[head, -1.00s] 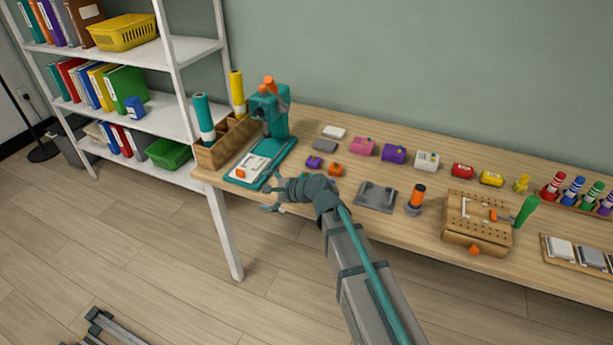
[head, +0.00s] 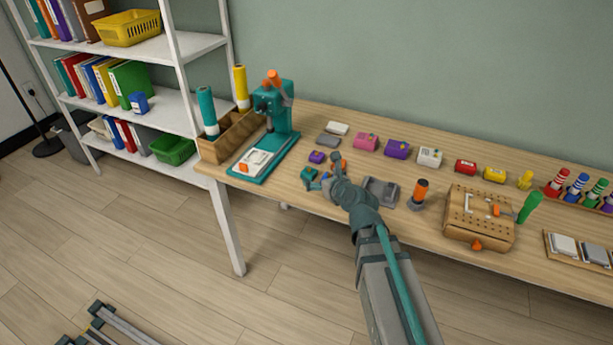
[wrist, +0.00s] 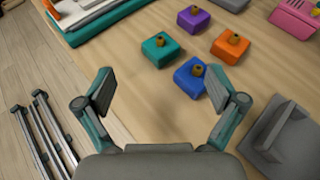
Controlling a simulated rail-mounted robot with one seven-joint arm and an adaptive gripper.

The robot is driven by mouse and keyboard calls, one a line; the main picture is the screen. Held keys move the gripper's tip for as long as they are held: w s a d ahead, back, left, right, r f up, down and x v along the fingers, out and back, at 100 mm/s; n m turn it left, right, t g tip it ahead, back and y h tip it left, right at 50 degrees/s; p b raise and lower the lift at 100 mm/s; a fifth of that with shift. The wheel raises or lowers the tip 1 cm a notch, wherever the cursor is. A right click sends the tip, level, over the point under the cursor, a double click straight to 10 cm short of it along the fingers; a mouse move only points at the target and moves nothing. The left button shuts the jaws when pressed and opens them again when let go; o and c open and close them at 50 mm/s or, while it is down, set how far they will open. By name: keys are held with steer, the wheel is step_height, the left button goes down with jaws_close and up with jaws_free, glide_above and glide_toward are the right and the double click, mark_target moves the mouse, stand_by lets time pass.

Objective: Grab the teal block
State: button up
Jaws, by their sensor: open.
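The teal block (wrist: 161,49) with a small brass-coloured knob lies on the wooden table in the wrist view, ahead of my gripper (wrist: 160,95) and between the lines of its fingers. In the head view the teal block (head: 309,174) shows just left of my gripper (head: 328,176). My gripper is open and empty, apart from the block. A blue block (wrist: 190,77) stands close to the teal one, at its lower right, nearer the right finger. Purple (wrist: 193,19) and orange (wrist: 230,46) blocks stand farther back.
The teal press (head: 275,125) stands to the left on the table. A grey fixture (wrist: 285,130) lies right of my gripper. The table's front edge runs close by, with floor beyond. Bare wood lies between the teal block and the press base.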

mark_target(310, 170)
steer(key=x, duration=1)
steer(key=shift+s, duration=0.1)
steer(key=c, duration=1.2)
